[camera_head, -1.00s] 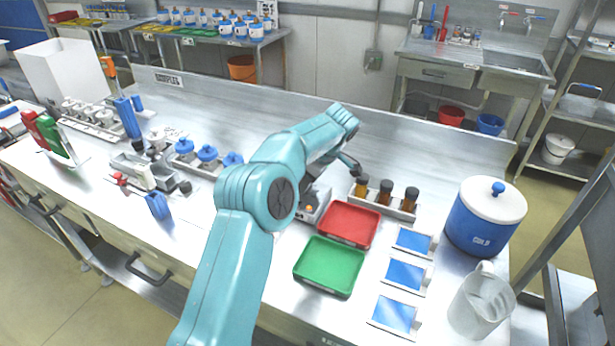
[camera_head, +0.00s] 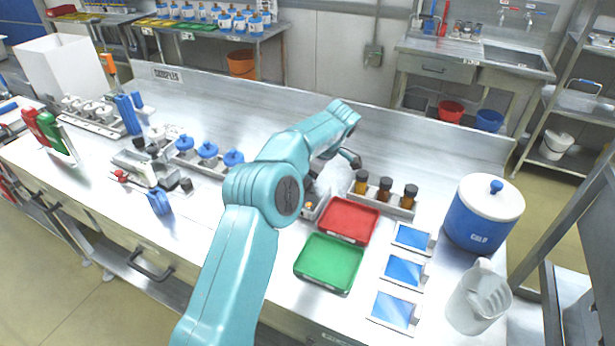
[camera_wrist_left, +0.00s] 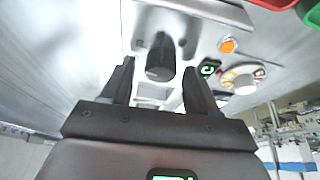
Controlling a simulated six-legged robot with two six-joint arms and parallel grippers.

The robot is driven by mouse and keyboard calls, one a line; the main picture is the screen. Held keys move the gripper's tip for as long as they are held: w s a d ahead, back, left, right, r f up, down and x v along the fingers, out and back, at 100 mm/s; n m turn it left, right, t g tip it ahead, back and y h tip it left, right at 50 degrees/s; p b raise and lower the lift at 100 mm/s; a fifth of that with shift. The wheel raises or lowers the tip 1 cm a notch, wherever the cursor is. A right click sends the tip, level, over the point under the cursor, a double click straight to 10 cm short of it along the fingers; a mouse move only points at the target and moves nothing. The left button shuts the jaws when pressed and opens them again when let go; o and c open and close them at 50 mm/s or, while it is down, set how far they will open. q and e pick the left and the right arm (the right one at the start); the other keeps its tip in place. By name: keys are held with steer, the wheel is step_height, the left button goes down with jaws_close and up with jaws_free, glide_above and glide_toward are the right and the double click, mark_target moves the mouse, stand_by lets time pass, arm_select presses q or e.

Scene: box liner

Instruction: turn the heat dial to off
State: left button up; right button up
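A grey device (camera_head: 316,207) with an orange button stands behind the red tray, mostly hidden by my left arm. In the left wrist view, its panel shows a dark cylindrical knob (camera_wrist_left: 160,58), an orange button (camera_wrist_left: 228,45), a small green display (camera_wrist_left: 208,68) and a white round dial (camera_wrist_left: 240,78) with coloured marks. I cannot read which is the heat dial. My left gripper (camera_wrist_left: 158,82) is open, its fingers apart on either side of the dark knob's near end; contact is not clear. In the head view, only a dark part of it (camera_head: 350,158) shows. My right gripper is out of view.
A red tray (camera_head: 347,220) and a green tray (camera_head: 329,263) lie in front of the device. Brown bottles (camera_head: 385,190) stand in a rack to its right. A whitish, blurred shape (camera_head: 334,176) is behind it.

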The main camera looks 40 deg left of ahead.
arm_select(q)
steer(key=shift+w+d+r, duration=0.1)
steer(key=shift+d+r, duration=0.15)
steer(key=shift+r, duration=0.2)
steer(key=p+v, duration=0.6)
steer(key=v, duration=0.9)
steer(key=shift+r+p, duration=0.2)
steer(key=shift+p, duration=0.2)
steer(key=shift+a, duration=0.1)
